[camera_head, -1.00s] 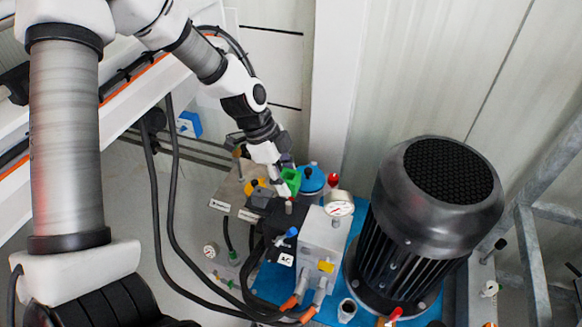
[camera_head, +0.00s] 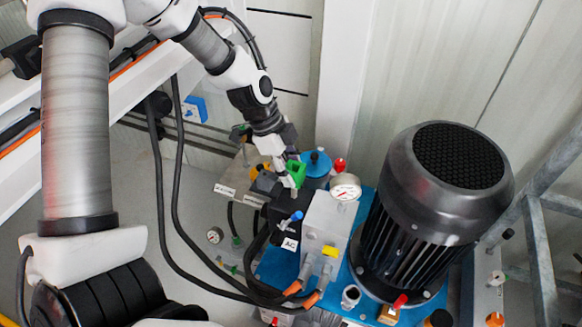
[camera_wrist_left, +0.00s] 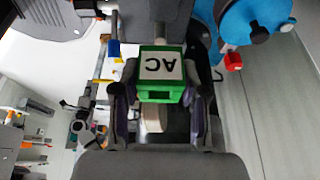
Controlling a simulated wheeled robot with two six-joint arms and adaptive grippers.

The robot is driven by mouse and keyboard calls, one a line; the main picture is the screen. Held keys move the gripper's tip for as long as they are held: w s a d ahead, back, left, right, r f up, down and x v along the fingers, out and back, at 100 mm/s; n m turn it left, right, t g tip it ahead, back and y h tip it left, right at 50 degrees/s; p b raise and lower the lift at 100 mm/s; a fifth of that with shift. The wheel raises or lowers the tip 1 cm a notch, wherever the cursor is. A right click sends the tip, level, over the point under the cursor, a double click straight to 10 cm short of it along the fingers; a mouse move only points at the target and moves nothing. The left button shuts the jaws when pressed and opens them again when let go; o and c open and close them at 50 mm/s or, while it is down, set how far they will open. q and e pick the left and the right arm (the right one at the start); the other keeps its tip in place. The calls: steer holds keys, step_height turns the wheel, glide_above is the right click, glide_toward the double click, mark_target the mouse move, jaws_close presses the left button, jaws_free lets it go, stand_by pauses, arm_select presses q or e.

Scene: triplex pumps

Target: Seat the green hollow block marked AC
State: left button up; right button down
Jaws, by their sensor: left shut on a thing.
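The green hollow block (camera_head: 297,173) is in my left gripper (camera_head: 290,180), above the black valve part of the pump unit. In the left wrist view the block (camera_wrist_left: 160,73) shows its white AC label upside down, between the two fingers of my left gripper (camera_wrist_left: 161,105). A black block with a white AC label (camera_head: 290,244) is on the pump unit below and in front of the gripper. Whether the green block touches anything beneath it is hidden. My right gripper does not show.
A large black motor (camera_head: 435,205) is further right. Black hoses (camera_head: 167,210) run down on the left.

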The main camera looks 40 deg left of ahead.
mark_target(291, 196)
arm_select(q)
steer(key=shift+f+b, duration=2.3)
steer(key=shift+f, duration=0.65)
steer(key=o, duration=1.4)
steer(key=v, duration=1.2)
